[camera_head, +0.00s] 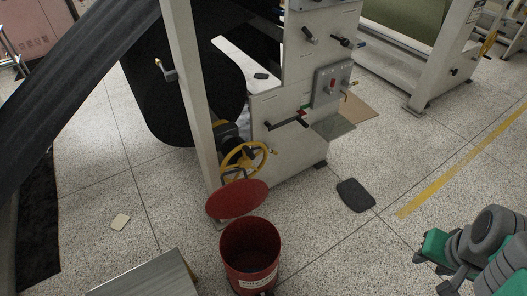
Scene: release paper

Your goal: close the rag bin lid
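The rag bin (249,255) is a round dark red bucket with a pale label low on its front. It stands upright on the floor at the lower middle of the head view, and its mouth is open. Its round red lid (238,200) is raised behind the rim, tilted back towards the machine. The inside is dark and I cannot make out any contents. Grey and green parts of my arm show at the lower right, well apart from the bin and lid. I cannot make out whether my gripper's fingers are apart.
A machine with a yellow handwheel (247,160) stands close behind the lid. A metal box (148,277) is left of the bin at the bottom edge. A dark mat (355,195) lies to the right. The floor between bin and arm is mostly clear.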

